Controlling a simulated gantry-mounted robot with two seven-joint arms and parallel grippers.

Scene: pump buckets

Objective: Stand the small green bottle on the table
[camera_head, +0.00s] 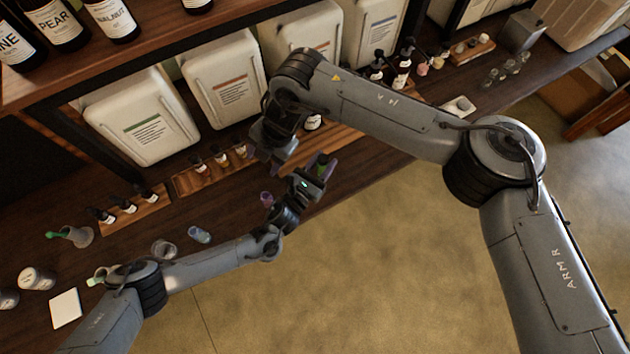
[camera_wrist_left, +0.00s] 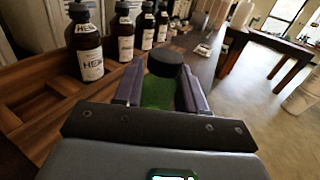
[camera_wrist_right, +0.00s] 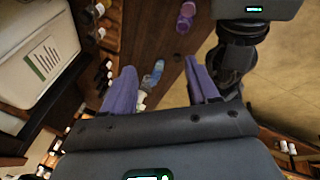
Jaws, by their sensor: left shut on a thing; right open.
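The small green bottle (camera_wrist_left: 158,92) with a black cap is between the purple fingers of my left gripper (camera_wrist_left: 160,95), which is shut on it. In the head view the green bottle (camera_head: 321,168) shows as a small patch between the fingers of my left gripper (camera_head: 320,168), near the table's front edge. Its base is hidden, so I cannot tell its height above the dark wooden table (camera_head: 370,165). My right gripper (camera_wrist_right: 163,88) is open and empty, just left of the left gripper in the head view.
Brown bottles (camera_wrist_left: 88,45) stand in a wooden rack behind the left gripper. A purple cup (camera_head: 267,198) and a blue glass (camera_head: 199,234) stand on the front part of the table, near a clear glass (camera_head: 163,249). Large white containers (camera_head: 222,80) line the back.

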